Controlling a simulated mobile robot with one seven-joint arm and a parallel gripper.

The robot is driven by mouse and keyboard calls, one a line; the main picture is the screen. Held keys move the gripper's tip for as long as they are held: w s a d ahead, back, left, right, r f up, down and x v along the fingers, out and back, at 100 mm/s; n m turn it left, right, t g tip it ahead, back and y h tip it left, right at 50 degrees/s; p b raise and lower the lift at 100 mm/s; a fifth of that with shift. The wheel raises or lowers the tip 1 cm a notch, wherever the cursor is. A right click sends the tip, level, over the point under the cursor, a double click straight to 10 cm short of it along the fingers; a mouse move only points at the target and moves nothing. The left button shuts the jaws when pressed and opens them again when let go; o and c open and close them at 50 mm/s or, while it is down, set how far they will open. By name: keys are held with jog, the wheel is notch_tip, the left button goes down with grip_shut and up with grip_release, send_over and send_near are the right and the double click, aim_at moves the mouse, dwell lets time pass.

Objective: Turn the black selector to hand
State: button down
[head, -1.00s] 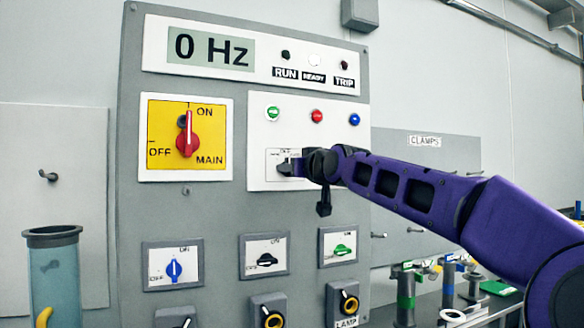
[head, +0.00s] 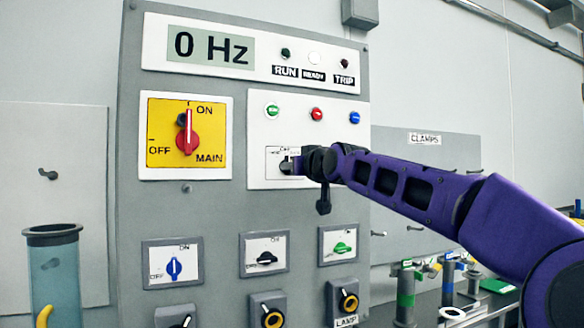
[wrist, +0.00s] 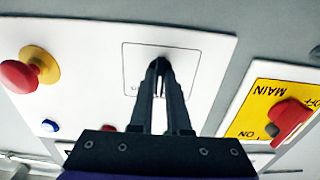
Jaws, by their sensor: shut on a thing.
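A small black selector (head: 285,167) sits on a pale label plate within the white control plate, below a row of green, red and blue buttons. My gripper (head: 292,165) reaches it from the right and is shut on it. In the wrist view my two dark fingers (wrist: 159,72) come together at the middle of the label plate and hide most of the knob. The label's words are too small or covered to read, so I cannot tell which position the selector points to.
The red main switch (head: 187,139) on its yellow plate is left of my gripper. Blue (head: 174,267), black (head: 264,257) and green (head: 343,247) small selectors are below. A red mushroom button (wrist: 24,74) is at left in the wrist view.

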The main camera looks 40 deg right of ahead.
jog(key=shift+n, duration=0.3)
jog(key=shift+n+p, duration=0.9)
jog(key=shift+n, duration=3.2)
jog(key=shift+f, duration=0.1)
jog(key=c, duration=0.9)
grip_release()
jog(key=b+v, duration=0.2)
jog(key=v, duration=1.5)
jog(key=shift+s+a, duration=0.15)
